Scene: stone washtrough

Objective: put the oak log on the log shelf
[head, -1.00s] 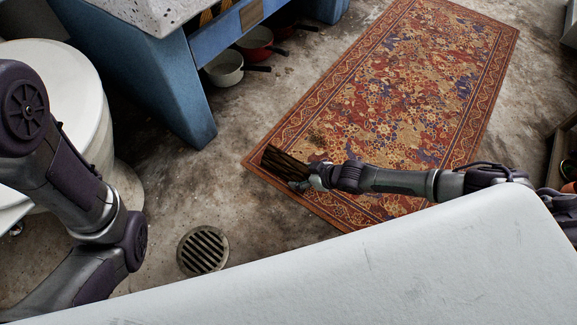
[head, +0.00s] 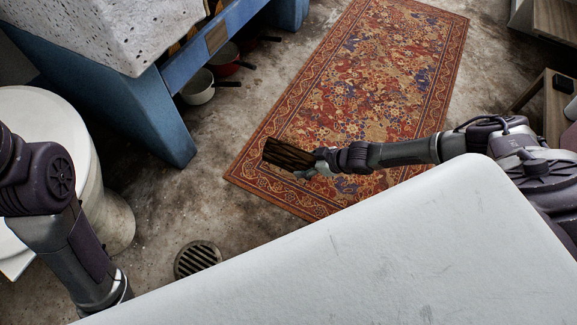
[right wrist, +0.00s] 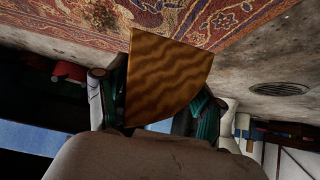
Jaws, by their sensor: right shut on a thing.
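The oak log (head: 288,154) is a dark, split wedge of wood. My right gripper (head: 315,168) is shut on one end of it and holds it over the near left part of the rug. In the right wrist view the log's pale brown wedge-shaped end (right wrist: 165,78) shows wavy grain, with the fingers of my right gripper on both sides of it. My left arm is at the left edge of the head view, but its gripper is out of view. I cannot make out a log shelf for certain in either view.
A patterned red rug (head: 350,90) lies on the stained floor. A blue stand (head: 165,110) under a speckled stone trough (head: 110,25) has pots (head: 198,88) beneath. A white round fixture (head: 55,130) is at left, a floor drain (head: 197,259) nearer, wooden furniture (head: 556,95) at right.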

